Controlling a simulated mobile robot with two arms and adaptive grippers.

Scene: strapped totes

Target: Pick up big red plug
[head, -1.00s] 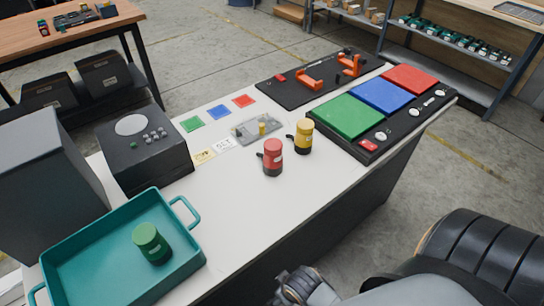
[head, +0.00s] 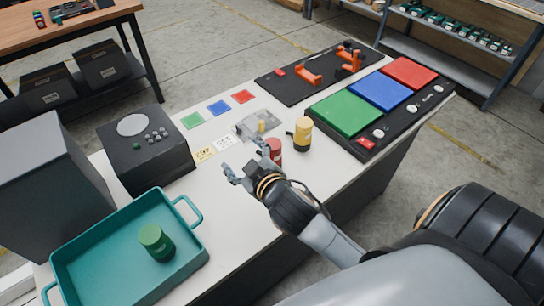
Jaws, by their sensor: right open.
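The big red plug (head: 275,146) stands upright on the white table, partly hidden behind my right gripper. My right gripper (head: 238,166) is open and empty, in front of and to the left of the plug. Its fingers point to the left and back. I cannot tell whether it touches the plug. A yellow plug (head: 302,134) stands upright just behind and to the right of the red one. A green plug (head: 156,243) stands in the teal tray (head: 75,254). My left gripper is not in view.
A black board with green, blue (head: 380,91) and red pads lies at the right. A dark panel with orange handles (head: 308,76) is at the back. A black box with buttons (head: 146,150) stands at the left. The white table (head: 215,205) is clear between tray and gripper.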

